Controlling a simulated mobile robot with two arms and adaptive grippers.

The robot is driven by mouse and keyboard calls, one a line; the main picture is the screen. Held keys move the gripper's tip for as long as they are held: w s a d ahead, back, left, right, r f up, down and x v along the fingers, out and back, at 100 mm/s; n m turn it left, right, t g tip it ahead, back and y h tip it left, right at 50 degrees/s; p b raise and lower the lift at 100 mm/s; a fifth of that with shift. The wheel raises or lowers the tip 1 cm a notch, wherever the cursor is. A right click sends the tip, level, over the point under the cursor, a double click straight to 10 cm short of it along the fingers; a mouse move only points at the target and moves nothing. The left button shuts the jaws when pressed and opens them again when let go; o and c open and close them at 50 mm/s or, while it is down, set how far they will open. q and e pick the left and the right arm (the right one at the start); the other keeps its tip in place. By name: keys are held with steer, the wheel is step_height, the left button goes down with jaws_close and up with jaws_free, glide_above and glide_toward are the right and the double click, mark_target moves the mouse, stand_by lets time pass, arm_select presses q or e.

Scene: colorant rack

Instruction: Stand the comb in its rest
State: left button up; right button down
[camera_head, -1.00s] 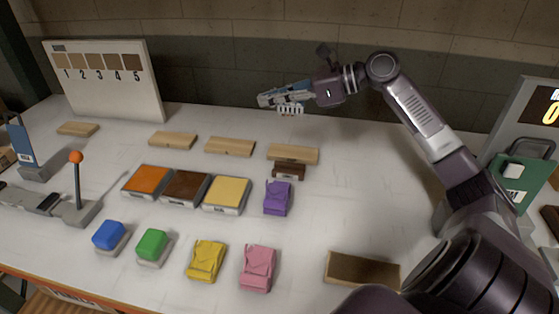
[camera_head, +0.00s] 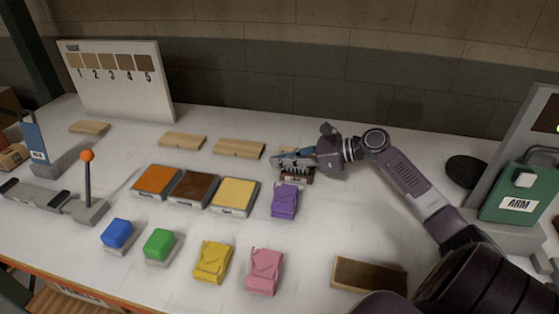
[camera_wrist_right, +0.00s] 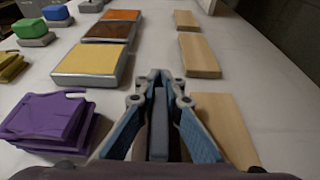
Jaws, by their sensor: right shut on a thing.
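My right gripper (camera_head: 292,158) is shut on the comb, low over the small dark brown rest (camera_head: 303,178) at the back middle of the table. The comb (camera_wrist_right: 160,122) shows in the right wrist view as a grey bar between the two fingers. In the head view its pale teeth point down at the rest, and the gripper hides most of it. I cannot tell whether the teeth touch the rest or are in it. My left gripper is not in view.
A purple folded cloth (camera_head: 285,201) lies just in front of the rest. A yellow-topped pad (camera_head: 233,195) is to its left, and a wooden block (camera_head: 239,148) lies behind that. A brown board (camera_head: 369,274) is at the front right. The table right of the cloth is clear.

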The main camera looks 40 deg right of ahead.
mark_target(295, 157)
steer(key=shift+f, duration=0.1)
steer(key=c, duration=2.1)
jaws_free()
steer(key=shift+s+r, duration=0.1)
steer(key=shift+r, duration=0.1)
steer(key=p+v, duration=0.8)
steer(key=v, duration=0.2)
steer(key=shift+d+r, duration=0.1)
steer(key=shift+p+v, duration=0.35)
steer(key=shift+v, duration=0.5)
